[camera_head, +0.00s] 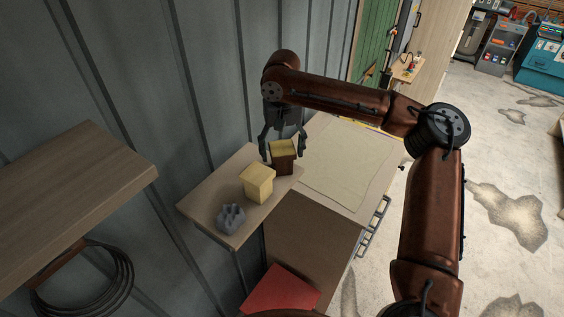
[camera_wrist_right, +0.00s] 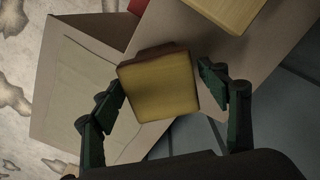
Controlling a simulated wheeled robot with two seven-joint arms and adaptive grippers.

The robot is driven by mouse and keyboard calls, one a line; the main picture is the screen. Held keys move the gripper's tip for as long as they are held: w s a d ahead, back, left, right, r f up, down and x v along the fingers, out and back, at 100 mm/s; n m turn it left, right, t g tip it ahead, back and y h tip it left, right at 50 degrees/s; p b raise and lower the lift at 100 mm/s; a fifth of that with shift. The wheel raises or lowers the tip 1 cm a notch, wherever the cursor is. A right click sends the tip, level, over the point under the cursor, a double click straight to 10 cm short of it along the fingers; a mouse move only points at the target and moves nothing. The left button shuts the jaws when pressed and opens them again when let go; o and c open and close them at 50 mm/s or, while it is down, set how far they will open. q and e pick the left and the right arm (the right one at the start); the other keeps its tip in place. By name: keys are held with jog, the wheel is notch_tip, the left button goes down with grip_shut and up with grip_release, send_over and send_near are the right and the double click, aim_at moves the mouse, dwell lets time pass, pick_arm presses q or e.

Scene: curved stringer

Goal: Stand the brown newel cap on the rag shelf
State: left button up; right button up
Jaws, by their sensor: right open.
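The brown newel cap (camera_head: 284,163) has a brown body and a yellowish top. It stands upright near the right end of a wooden wall shelf (camera_head: 203,202). My right gripper (camera_head: 283,147) is open, with its fingers on either side of the cap. In the right wrist view the cap's yellowish top (camera_wrist_right: 158,86) lies between the two fingertips; contact cannot be told. Which shelf is the rag shelf is not clear; a red cloth-like piece (camera_head: 280,291) lies low at the bottom of the head view. My left gripper is not in view.
On the same shelf stand a pale yellow block (camera_head: 257,182) and a grey notched piece (camera_head: 231,218). An empty wooden shelf (camera_head: 75,195) is at the left, with a dark cable coil (camera_head: 90,285) below. A bench with a pale sheet (camera_head: 345,160) lies beyond.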

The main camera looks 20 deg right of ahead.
notch_tip(320, 180, up, 8)
jog(key=shift+f+b, duration=0.1)
jog(key=shift+b, duration=0.5)
